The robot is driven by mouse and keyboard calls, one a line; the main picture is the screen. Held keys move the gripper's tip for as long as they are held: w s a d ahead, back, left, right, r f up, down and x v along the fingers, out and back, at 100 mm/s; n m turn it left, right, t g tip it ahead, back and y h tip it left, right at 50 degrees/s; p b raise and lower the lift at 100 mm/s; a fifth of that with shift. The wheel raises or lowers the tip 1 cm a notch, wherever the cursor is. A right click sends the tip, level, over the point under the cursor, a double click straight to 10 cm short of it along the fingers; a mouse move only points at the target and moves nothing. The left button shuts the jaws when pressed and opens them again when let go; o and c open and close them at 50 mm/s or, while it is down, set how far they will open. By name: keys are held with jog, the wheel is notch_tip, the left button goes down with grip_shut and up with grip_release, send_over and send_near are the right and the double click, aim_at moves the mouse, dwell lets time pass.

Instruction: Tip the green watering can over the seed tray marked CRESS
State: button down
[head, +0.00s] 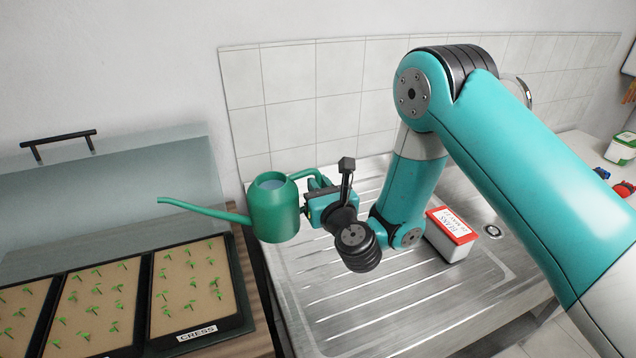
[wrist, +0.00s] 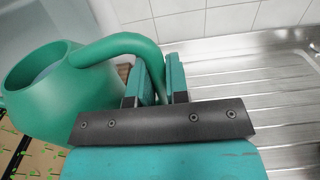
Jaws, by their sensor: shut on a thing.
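The green watering can (head: 274,212) is held up by its handle above the left part of the metal drainer, upright, with its spout pointing left toward the trays. Pale water shows in its open top. My gripper (head: 312,198) is shut on the can's handle. In the wrist view the can (wrist: 60,100) is at the left, and my gripper (wrist: 160,85) has its two fingers around the handle. The seed tray marked CRESS (head: 237,325) lies at the lower left with small green seedlings on brown soil. The spout tip is above and behind this tray.
More seed trays (head: 103,350) lie left of the CRESS tray. A clear lid with a black handle (head: 58,138) stands behind them, and a tiled wall (head: 300,75) rises behind the drainer (head: 330,335).

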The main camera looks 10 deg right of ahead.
notch_tip(320, 180, down, 6)
jog(key=b, duration=0.5)
jog(key=shift+r, duration=0.2)
dwell(0.8)
notch_tip(320, 180, up, 3)
jog(key=p, duration=0.4)
jog(key=shift+d+n, duration=0.1)
jog(key=shift+n, duration=0.3)
jog(key=shift+d+r+n+p, duration=0.15)
jog(key=shift+r+n+p, duration=0.35)
jog(key=shift+p, duration=0.4)
jog(key=shift+r, duration=0.1)
dwell(1.3)
jog(key=shift+n, duration=0.7)
jog(key=shift+r+p, duration=0.9)
jog(key=shift+r, duration=1.15)
